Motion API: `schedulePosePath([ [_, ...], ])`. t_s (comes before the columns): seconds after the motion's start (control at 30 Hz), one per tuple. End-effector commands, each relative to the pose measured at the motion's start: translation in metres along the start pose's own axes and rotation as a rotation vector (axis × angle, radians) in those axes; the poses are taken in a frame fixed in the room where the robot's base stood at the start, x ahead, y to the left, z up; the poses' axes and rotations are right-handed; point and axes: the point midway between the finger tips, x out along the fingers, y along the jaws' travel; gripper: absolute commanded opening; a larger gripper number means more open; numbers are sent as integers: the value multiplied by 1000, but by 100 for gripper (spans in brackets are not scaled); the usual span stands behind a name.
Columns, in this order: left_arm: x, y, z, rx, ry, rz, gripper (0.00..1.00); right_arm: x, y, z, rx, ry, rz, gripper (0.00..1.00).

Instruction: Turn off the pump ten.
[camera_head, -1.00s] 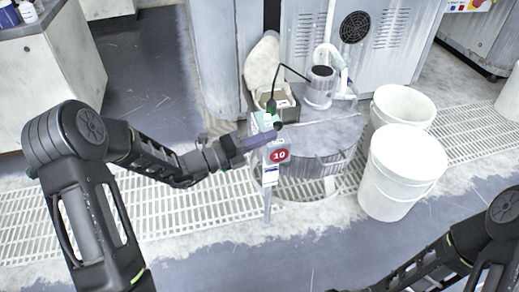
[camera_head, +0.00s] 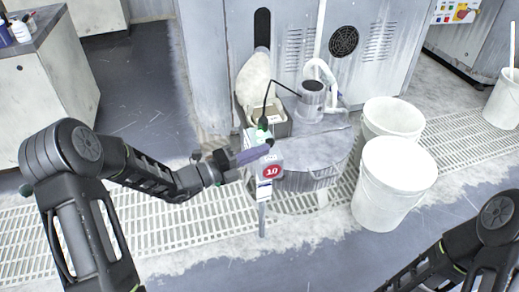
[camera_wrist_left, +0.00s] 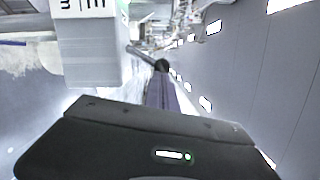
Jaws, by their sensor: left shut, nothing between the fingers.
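A light-coloured switch box (camera_head: 264,190) with a red round label "10" (camera_head: 272,171) stands on a thin post. A green part and a dark part show at its top; I cannot make out the switch position. My left gripper (camera_head: 266,144) is shut and empty, its purple fingers across the upper part of the box. I cannot tell whether they touch it. In the left wrist view the shut fingers (camera_wrist_left: 163,75) point away, with the box (camera_wrist_left: 90,50) close on their left. My right forearm shows at the lower right, but its gripper is out of view.
Behind the box is a round grey tank (camera_head: 310,170) with a grey cylindrical motor (camera_head: 312,100) and a hose. White buckets (camera_head: 395,185) stand to its right. A grey cabinet (camera_head: 385,50) is behind. Floor grating (camera_head: 150,225) and open floor lie in front.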

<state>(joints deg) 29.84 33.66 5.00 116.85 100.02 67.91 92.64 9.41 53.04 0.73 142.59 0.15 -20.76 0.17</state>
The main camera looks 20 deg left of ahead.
Motion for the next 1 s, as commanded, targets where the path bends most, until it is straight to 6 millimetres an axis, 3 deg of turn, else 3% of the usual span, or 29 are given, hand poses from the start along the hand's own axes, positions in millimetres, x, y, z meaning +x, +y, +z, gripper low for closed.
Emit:
schedulePosePath([
  [0.37, 1, -8, 6, -76, 0, 16, 0, -25, -14, 7, -9, -17, -8, 36],
  [0.57, 3, -16, 14, -185, -1, 40, 0, -57, -32, 14, -20, -35, -16, 36],
  [0.8, 6, -21, 28, -397, -1, 84, 0, -104, -49, 11, -24, -31, -15, 36],
  [1.0, 8, -21, 37, -582, -1, 123, 0, -134, -59, 10, -24, -31, -15, 36],
])
